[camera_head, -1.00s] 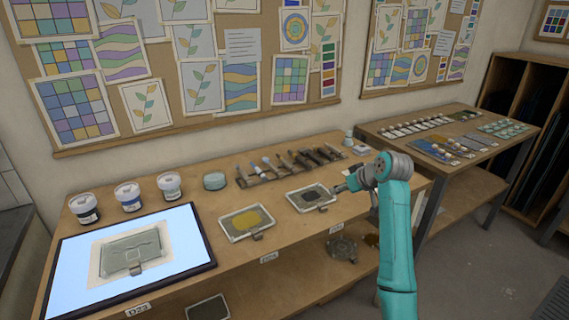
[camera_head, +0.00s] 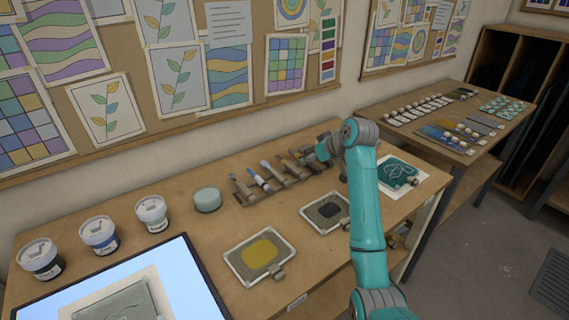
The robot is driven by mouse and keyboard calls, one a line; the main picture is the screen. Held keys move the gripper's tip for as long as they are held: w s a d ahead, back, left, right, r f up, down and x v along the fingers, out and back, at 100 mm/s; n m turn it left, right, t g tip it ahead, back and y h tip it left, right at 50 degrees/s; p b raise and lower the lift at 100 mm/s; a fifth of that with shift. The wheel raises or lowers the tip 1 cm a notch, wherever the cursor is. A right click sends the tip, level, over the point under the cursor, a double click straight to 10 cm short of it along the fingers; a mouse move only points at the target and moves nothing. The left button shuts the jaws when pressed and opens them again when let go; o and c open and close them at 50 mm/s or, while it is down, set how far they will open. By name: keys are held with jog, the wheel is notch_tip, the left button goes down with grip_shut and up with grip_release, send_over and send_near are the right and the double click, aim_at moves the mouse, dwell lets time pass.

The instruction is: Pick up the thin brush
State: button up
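Several brushes lie side by side on a low rack (camera_head: 240,197) near the back of the wooden table. One brush (camera_head: 258,179) has a blue part, and others (camera_head: 293,166) look brown and dark. I cannot tell which one is the thin brush. My gripper (camera_head: 318,155) is at the right end of the rack, over or beside the rightmost brushes, and partly hides them. Its fingers are too small to tell whether they are open or touching a brush.
Three lidded jars (camera_head: 99,236) and a round pale-green container (camera_head: 207,199) stand left of the rack. A teal piece (camera_head: 398,171) lies right of my arm.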

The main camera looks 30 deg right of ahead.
aim_at(294, 168)
jog(key=x, duration=0.5)
jog(key=shift+w+f, duration=0.2)
jog(key=shift+w, duration=0.15)
jog(key=shift+a+x, duration=0.15)
jog(key=shift+x, duration=1.15)
jog(key=shift+a+x, duration=0.2)
jog(key=shift+x, duration=1.1)
jog(key=shift+s+f, duration=0.15)
grip_shut()
